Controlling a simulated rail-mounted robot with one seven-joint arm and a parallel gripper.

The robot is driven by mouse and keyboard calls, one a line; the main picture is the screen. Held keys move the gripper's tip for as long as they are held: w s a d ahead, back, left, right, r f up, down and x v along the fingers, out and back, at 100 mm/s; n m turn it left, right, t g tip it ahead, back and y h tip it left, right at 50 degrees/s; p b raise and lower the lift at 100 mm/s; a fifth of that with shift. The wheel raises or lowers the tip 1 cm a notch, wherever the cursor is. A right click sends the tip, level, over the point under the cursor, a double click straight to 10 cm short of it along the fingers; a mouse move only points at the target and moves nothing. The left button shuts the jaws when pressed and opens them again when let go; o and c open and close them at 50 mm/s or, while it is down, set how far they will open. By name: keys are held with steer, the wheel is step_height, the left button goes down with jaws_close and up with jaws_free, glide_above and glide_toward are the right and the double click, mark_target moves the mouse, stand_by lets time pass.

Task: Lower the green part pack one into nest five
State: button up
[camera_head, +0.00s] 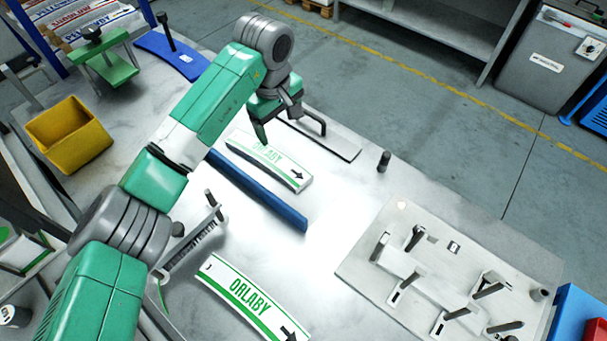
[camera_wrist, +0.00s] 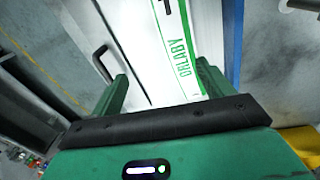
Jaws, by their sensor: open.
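I cannot tell which is pack one. My gripper (camera_head: 274,122) is open and empty, above the far end of the far pack. In the wrist view, a green-lettered pack (camera_wrist: 178,40) shows beyond and between the open green fingers of my gripper (camera_wrist: 163,82). A pale plate with upright pegs (camera_head: 375,285) lies at the right; no nest numbers are readable.
A thin pale plate (camera_head: 340,148) with a dark bent handle (camera_head: 314,118) lies beside my gripper. A blue strip (camera_head: 258,190) runs between the packs. A small dark peg (camera_head: 384,161) stands alone. A yellow bin (camera_head: 68,134) is at left. Bare bench separates packs and pegged plate.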

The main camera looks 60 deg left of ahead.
mark_target(268, 155)
steer(key=shift+n+g, duration=0.6)
steer(key=shift+n, duration=0.2)
steer(key=s+a+f, duration=0.1)
steer(key=s, duration=0.1)
steer(key=s+a+f, duration=0.1)
steer(key=shift+s+a+f, duration=0.2)
steer(key=shift+s+a, duration=0.1)
steer(key=shift+s, duration=0.05)
step_height(268, 155, down, 3)
steer(key=shift+r+b, duration=0.2)
steer(key=shift+b, duration=0.3)
steer(key=f, duration=0.1)
steer(key=f+b, duration=0.1)
steer(key=f, duration=0.1)
steer(key=f+b, duration=0.1)
steer(key=f, duration=0.1)
steer(key=shift+w+d, duration=0.3)
steer(key=shift+c, duration=0.5)
steer(key=c, duration=1.1)
